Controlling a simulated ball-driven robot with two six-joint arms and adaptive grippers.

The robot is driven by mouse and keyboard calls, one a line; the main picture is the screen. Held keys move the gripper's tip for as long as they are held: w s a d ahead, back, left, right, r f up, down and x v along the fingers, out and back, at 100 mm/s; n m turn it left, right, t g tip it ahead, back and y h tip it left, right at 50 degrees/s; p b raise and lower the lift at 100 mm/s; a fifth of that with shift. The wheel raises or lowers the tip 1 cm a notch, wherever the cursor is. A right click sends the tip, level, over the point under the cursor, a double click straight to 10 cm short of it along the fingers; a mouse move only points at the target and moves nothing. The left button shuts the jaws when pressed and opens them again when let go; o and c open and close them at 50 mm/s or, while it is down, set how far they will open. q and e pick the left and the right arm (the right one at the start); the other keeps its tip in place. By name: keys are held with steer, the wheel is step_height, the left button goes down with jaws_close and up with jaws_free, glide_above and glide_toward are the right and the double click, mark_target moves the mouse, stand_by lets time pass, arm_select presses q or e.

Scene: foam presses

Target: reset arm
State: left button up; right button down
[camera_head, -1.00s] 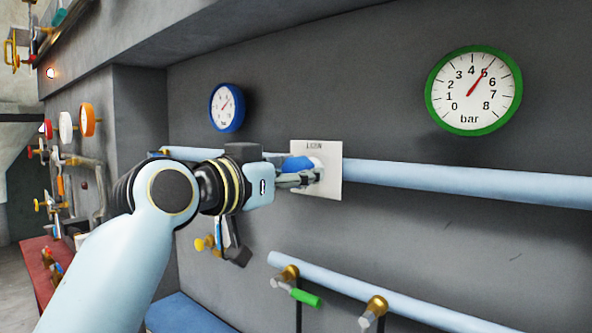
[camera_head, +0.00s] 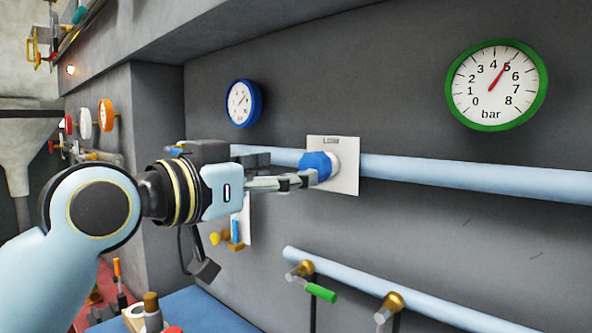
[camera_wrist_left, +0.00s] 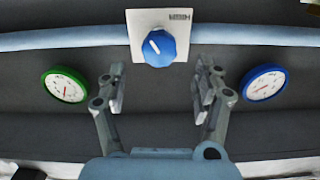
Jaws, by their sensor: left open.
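My left gripper (camera_head: 290,172) comes in from the left in the head view, in front of the wall panel. Its fingers are apart and empty in the left wrist view (camera_wrist_left: 160,92). A blue knob (camera_head: 315,166) on a white plate (camera_head: 347,170) is beyond the fingertips. In the left wrist view the knob (camera_wrist_left: 160,48) lies ahead of the gap between the fingers, with a white pointer line on its face. The knob is not held. My right gripper is not in view.
A light blue pipe (camera_head: 450,175) runs along the wall. A green-rimmed gauge (camera_head: 496,86) and a blue-rimmed gauge (camera_head: 242,103) hang above it. A lower pipe (camera_head: 345,275) carries a green-handled valve (camera_head: 320,292). Wall around the gauges is bare.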

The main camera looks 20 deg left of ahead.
arm_select(q)
steer(key=shift+s, duration=0.1)
stand_by(0.4)
